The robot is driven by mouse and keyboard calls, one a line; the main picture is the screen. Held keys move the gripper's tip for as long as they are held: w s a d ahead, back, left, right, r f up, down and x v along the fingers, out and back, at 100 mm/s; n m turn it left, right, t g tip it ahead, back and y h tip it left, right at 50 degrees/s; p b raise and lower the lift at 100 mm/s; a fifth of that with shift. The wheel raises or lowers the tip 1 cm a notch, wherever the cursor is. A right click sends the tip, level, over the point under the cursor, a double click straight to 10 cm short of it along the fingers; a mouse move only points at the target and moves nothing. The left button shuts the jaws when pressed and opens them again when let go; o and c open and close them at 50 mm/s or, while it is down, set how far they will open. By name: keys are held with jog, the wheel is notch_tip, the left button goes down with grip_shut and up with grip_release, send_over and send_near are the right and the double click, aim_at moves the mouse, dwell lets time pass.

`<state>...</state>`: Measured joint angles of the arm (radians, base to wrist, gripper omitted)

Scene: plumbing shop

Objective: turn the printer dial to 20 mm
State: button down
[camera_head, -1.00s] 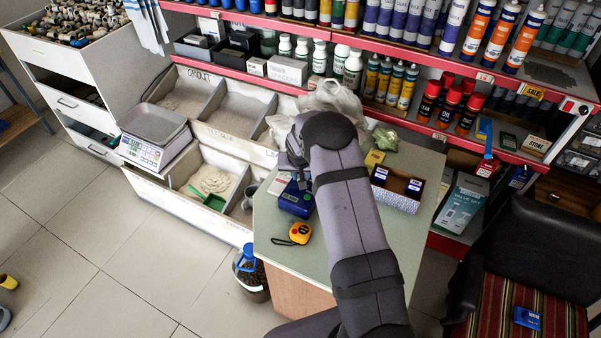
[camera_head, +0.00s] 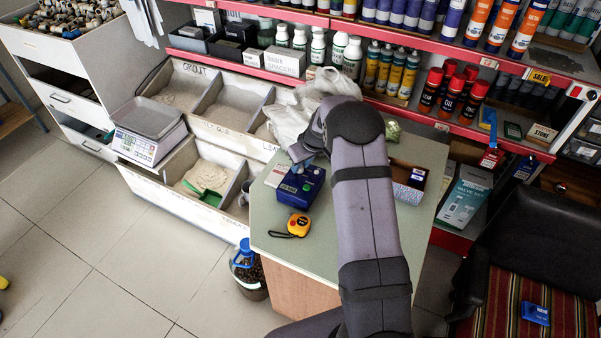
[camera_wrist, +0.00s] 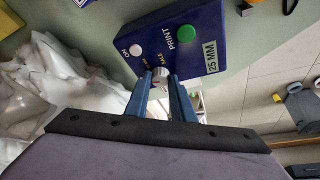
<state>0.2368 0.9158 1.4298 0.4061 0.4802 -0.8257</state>
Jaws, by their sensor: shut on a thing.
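The blue label printer (camera_head: 302,188) sits on the counter, and its top face fills the upper middle of the wrist view (camera_wrist: 185,20). It has a white button, a green button marked PRINT and a label reading 25 MM. The dial (camera_wrist: 159,73) is a small pale knob near the printer's edge, partly hidden by my fingertips. My gripper (camera_wrist: 161,80) has its two blue fingers on either side of the dial, shut on it. In the head view my gripper (camera_head: 297,163) is at the printer's far side, and the dial cannot be made out.
An orange tape measure (camera_head: 298,225) lies in front of the printer. A crumpled clear plastic bag (camera_head: 290,122) lies behind my gripper. An open box (camera_head: 408,183) stands to the right, partly behind my arm. The counter front (camera_head: 305,258) is clear.

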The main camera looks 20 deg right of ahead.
jog(key=n+b, duration=0.1)
jog(key=n+y+b, duration=0.1)
jog(key=b, duration=0.1)
jog(key=n+b, duration=0.1)
jog(key=b, duration=0.1)
jog(key=shift+w+d+f+n+g, duration=0.15)
jog(key=shift+d+f+n+g, duration=0.05)
jog(key=shift+f+n+g, duration=0.1)
jog(key=n, duration=0.1)
jog(key=n+y+b, duration=0.1)
jog(key=n+g, duration=0.1)
jog(key=shift+w+d+r+n+b, duration=0.1)
jog(key=shift+r+n+b, duration=0.15)
jog(key=shift+n+b, duration=0.05)
jog(key=n+g+y+p, duration=0.1)
jog(key=n, duration=0.2)
jog(key=shift+r, duration=0.15)
jog(key=shift+w+n+p, duration=0.1)
jog(key=shift+n+p, duration=0.55)
jog(key=shift+n, duration=0.05)
jog(key=shift+n+g+p, duration=0.6)
jog(key=shift+n+p, duration=0.15)
jog(key=shift+n, duration=0.05)
jog(key=c, duration=1.5)
grip_release()
jog(key=shift+c, duration=0.2)
